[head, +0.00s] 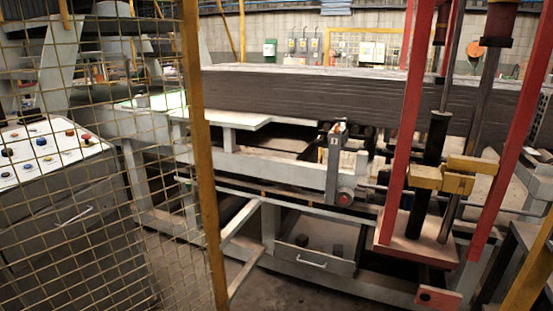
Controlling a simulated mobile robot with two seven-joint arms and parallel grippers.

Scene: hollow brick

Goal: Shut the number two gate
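A wire mesh panel (62,215) with a yellow upright post (205,170) at its right edge fills the left of the head view. No number shows on it, and I cannot tell whether it is the number two gate or fixed fencing. To the right of the post there is no mesh, and the machine shows through a wide opening. Another yellow post (530,262) leans in at the lower right edge. No hinge or latch can be made out. Neither of my grippers is in view.
A control desk (55,160) with coloured buttons stands behind the mesh. A grey machine frame (310,262) with a long dark stack (300,95) and red uprights (408,110) fills the middle and right. Little bare floor (250,292) shows at the bottom.

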